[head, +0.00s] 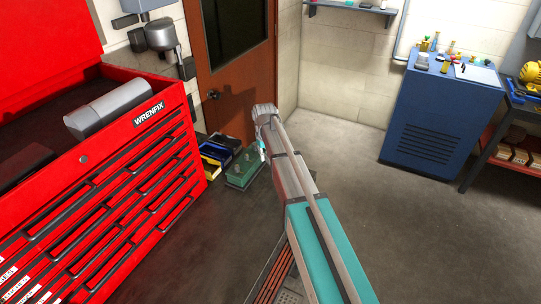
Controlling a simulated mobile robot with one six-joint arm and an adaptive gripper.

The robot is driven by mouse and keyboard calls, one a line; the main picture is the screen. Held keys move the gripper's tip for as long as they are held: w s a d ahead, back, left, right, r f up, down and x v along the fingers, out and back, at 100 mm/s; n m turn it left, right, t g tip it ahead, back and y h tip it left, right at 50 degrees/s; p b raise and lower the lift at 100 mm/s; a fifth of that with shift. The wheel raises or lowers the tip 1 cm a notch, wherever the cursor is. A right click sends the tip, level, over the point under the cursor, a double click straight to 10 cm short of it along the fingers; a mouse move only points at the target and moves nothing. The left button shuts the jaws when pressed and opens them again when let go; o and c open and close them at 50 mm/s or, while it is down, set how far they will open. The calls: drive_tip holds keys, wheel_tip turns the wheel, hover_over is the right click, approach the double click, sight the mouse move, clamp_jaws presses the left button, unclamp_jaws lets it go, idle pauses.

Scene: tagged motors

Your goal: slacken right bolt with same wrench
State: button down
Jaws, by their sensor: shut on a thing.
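A green block-like unit (244,166), perhaps the motor, sits low near the door, with small pale uprights on top. They are too small for me to tell which is the right bolt. My arm reaches out toward it, and its end hangs beside the unit's right side. Only a small pale and teal part of my gripper (262,151) shows there, below the arm's end. It is shut, and the wrench in it is too small and hidden to make out. I cannot tell whether the wrench touches a bolt.
A red tool chest (110,185) with an open lid fills the left side. A blue cabinet (440,110) and a shelf rack (515,120) stand at right. The floor right of my arm is clear.

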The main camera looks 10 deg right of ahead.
drive_tip(key=shift+w+d+n, duration=0.2)
drive_tip(key=shift+d+n, duration=0.2)
drive_tip(key=shift+n, duration=0.2)
drive_tip(key=shift+s+a+m, duration=0.1)
drive_tip(key=shift+a+m, duration=0.15)
drive_tip(key=shift+m, duration=0.05)
drive_tip(key=shift+r+p, duration=0.85)
drive_tip(key=shift+p, duration=0.05)
idle(0.9)
drive_tip(key=shift+r+p, duration=0.85)
drive_tip(key=shift+r, duration=0.05)
wheel_tip(320, 180, up, 5)
drive_tip(key=p, duration=0.5)
idle(0.3)
